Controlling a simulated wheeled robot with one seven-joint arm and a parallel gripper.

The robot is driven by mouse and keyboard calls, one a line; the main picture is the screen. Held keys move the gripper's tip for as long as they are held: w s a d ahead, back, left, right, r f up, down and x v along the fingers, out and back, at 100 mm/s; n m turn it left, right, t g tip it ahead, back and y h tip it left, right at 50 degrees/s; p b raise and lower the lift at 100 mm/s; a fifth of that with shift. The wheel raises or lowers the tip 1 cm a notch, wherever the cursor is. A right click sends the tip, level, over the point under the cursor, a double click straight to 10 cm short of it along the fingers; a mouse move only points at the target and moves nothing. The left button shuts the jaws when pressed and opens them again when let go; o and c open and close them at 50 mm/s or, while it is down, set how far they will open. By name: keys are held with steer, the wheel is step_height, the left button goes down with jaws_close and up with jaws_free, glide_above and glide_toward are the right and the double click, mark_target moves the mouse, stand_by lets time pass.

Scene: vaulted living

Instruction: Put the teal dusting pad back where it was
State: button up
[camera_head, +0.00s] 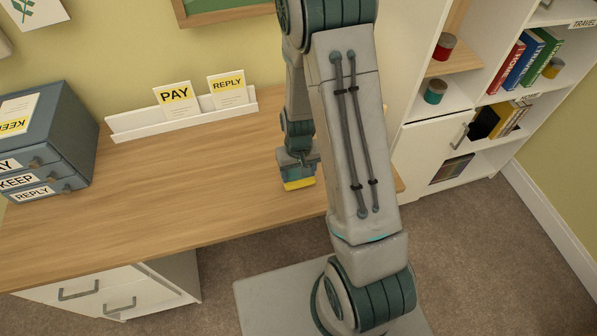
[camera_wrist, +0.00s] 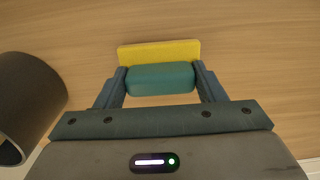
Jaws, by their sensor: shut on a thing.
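My gripper (camera_head: 298,176) is low over the right part of the wooden desk (camera_head: 200,180). In the wrist view my gripper (camera_wrist: 162,80) is shut on the teal dusting pad (camera_wrist: 162,78), a rounded block between the two fingers. A yellow slab (camera_wrist: 160,52) lies against the pad's far side; it also shows below the fingers in the head view (camera_head: 299,184). I cannot tell whether the slab is joined to the pad, or whether it touches the desk.
A white letter rack (camera_head: 185,121) with PAY and REPLY cards stands at the desk's back. A blue drawer unit (camera_head: 45,140) is at left. A dark cylinder (camera_wrist: 28,105) is left of my gripper. Shelves (camera_head: 465,95) hold books and tins. The desk's middle is clear.

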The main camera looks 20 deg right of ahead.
steer(key=shift+f, duration=0.4)
steer(key=shift+f, duration=0.1)
steer(key=shift+f+b, duration=0.15)
steer(key=shift+b, duration=0.15)
steer(key=o, duration=1)
steer(key=shift+o, duration=0.2)
step_height(320, 180, up, 13)
steer(key=s+r+t, duration=0.3)
steer(key=s+r, duration=1.1)
steer(key=r, duration=0.1)
steer(key=shift+s+r+p, duration=0.15)
steer(key=shift+r+p, duration=0.15)
steer(key=shift+r, duration=0.05)
